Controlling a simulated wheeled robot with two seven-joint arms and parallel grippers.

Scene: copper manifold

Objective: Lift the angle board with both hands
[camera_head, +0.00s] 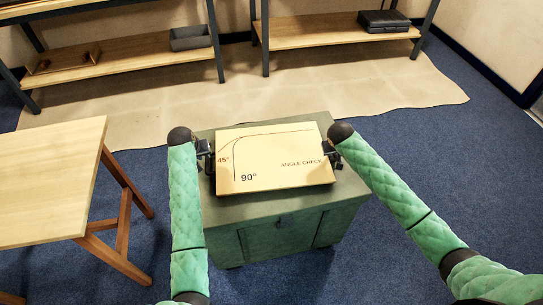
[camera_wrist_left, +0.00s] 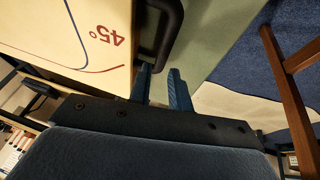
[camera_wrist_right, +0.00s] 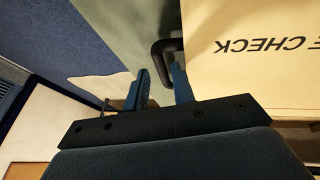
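The angle board (camera_head: 275,160) is a flat cream panel marked 45°, 90° and ANGLE CHECK. It lies on a green cabinet and has a dark handle at each side. My left gripper (camera_head: 207,155) is at its left side. In the left wrist view, the open fingers (camera_wrist_left: 160,78) have a gap between them, with their tips by the black left handle (camera_wrist_left: 168,35). My right gripper (camera_head: 331,152) is at the right side. Its open fingers (camera_wrist_right: 160,78) are by the right handle (camera_wrist_right: 160,48). Whether either handle lies fully between the fingers is unclear.
The green cabinet (camera_head: 285,232) stands on blue carpet. A wooden table (camera_head: 45,185) is at the left. Shelves at the back hold a grey bin (camera_head: 190,37) and a black case (camera_head: 384,21). A beige mat (camera_head: 300,85) lies behind the cabinet.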

